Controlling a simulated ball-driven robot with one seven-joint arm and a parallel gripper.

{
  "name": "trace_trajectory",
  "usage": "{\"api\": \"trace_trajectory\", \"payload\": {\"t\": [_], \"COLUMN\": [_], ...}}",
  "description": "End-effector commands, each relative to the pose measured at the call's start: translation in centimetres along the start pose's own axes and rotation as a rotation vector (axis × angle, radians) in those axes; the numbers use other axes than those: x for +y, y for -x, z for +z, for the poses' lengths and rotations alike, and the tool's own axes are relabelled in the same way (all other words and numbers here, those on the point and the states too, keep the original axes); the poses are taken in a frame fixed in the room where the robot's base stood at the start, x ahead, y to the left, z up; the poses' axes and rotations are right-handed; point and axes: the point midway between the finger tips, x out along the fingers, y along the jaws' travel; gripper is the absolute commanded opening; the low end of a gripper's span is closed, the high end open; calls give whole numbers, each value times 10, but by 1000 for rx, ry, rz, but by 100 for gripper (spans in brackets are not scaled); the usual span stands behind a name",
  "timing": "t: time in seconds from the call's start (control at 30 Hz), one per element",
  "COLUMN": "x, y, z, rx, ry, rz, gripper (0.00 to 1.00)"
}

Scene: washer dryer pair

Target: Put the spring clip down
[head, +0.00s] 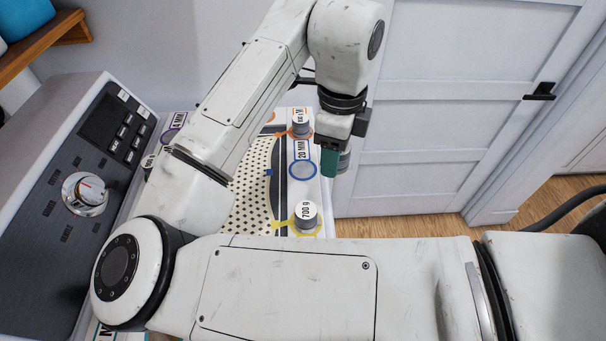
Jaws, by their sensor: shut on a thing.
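My gripper (343,142) hangs from the wrist at the upper middle of the head view, over the right edge of the white appliance top. It is shut on a small dark green thing (328,162), which I take to be the spring clip. Its full shape is hard to tell. A grey rounded shape shows just right of the green thing, and I cannot tell whether they touch. The fingertips are largely hidden.
Grey cylinders stand at an orange piece (300,134) and at a yellow piece (306,218) marked 700 g. A blue ring (303,171) marked 20 MM lies between them, beside a dotted cloth (250,190). A control panel (85,170) stands left; a white door (450,100) stands right.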

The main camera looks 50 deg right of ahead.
Motion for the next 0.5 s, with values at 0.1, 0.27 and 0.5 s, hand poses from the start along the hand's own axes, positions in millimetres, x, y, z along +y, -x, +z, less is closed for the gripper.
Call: {"api": "trace_trajectory", "payload": {"t": [0.1, 0.27, 0.5], "x": [-1, 1, -7], "y": [3, 8, 4], "z": [-18, -32, -21], "rx": [-1, 0, 3], "ry": [-274, -506, -588], "rz": [-1, -1, -1], "gripper": [17, 17, 17]}}
